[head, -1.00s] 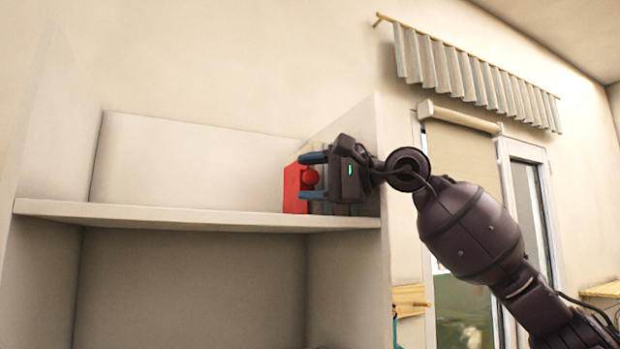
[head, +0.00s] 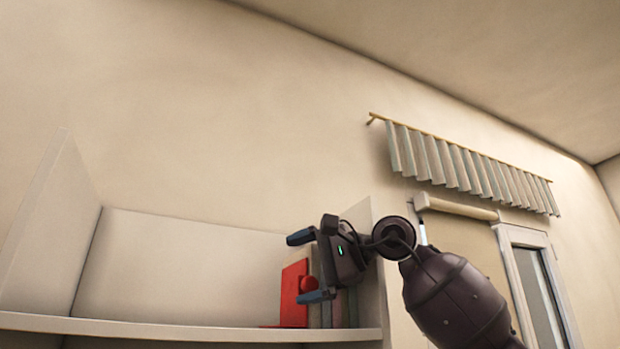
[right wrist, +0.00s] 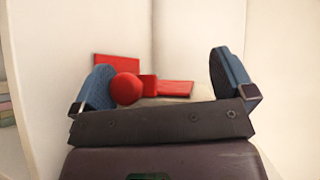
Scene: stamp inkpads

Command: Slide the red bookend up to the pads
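The red bookend (head: 293,295) stands upright on the shelf at the right, its round red knob (head: 309,284) towards me. The pads (head: 340,308) stand upright just to its right, partly hidden by my gripper; I cannot tell if they touch the bookend. My right gripper (head: 307,267) is open and empty, its lower finger overlapping the bookend by the knob and its upper finger above it. In the right wrist view the bookend (right wrist: 117,64) and its knob (right wrist: 125,89) show between the spread fingers, the knob close to the left one. My left gripper is not in view.
The shelf board (head: 150,328) is bare left of the bookend. A side panel (head: 50,225) bounds it at the left, another (head: 358,215) at the right. Colored flat items (right wrist: 5,108) show at the left edge of the right wrist view.

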